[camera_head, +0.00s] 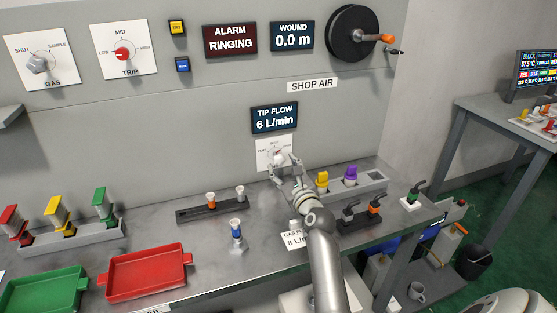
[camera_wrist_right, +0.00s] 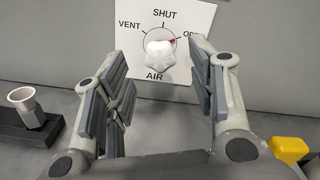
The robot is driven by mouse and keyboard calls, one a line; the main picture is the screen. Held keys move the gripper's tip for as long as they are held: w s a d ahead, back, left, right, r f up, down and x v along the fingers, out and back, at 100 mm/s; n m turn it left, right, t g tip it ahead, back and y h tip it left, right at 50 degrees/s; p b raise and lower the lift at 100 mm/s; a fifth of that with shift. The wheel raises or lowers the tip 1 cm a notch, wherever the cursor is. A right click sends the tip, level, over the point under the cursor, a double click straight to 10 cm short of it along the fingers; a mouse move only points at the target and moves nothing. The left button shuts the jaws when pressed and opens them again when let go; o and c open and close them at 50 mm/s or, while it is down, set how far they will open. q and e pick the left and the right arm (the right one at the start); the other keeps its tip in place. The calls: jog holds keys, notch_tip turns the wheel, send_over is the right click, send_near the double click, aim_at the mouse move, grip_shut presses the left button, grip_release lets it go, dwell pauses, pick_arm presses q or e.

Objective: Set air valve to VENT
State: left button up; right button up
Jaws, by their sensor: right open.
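The air valve is a white knob (camera_wrist_right: 160,54) on a white plate (camera_wrist_right: 185,18) marked VENT, SHUT and OPEN, with AIR below. Its red pointer mark is turned toward OPEN at the right. In the head view the plate (camera_head: 263,148) sits on the grey wall panel below the TIP FLOW display. My right gripper (camera_wrist_right: 163,85) is open, with its fingers left and right of the knob and apart from it. In the head view my right gripper (camera_head: 281,168) hides part of the plate. My left gripper is not in view.
The TIP FLOW display (camera_head: 274,118) reads 6 L/min. The alarm display (camera_head: 230,40) reads RINGING. On the bench, a dark rack (camera_head: 213,207) stands left of my right arm, and a grey rack (camera_head: 372,185) with yellow and purple pieces stands right. A red tray (camera_head: 147,275) lies at left.

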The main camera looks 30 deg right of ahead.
aim_at(280, 161)
jog(key=x, duration=0.4)
jog(key=shift+w+d+f, duration=0.1)
jog(key=shift+w+d, duration=0.05)
jog(key=shift+w, duration=0.55)
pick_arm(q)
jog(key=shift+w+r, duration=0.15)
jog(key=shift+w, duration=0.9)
pick_arm(e)
jog(key=c, duration=1.1)
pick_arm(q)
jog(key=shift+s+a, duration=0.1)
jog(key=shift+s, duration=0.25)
pick_arm(e)
jog(key=shift+o, duration=0.2)
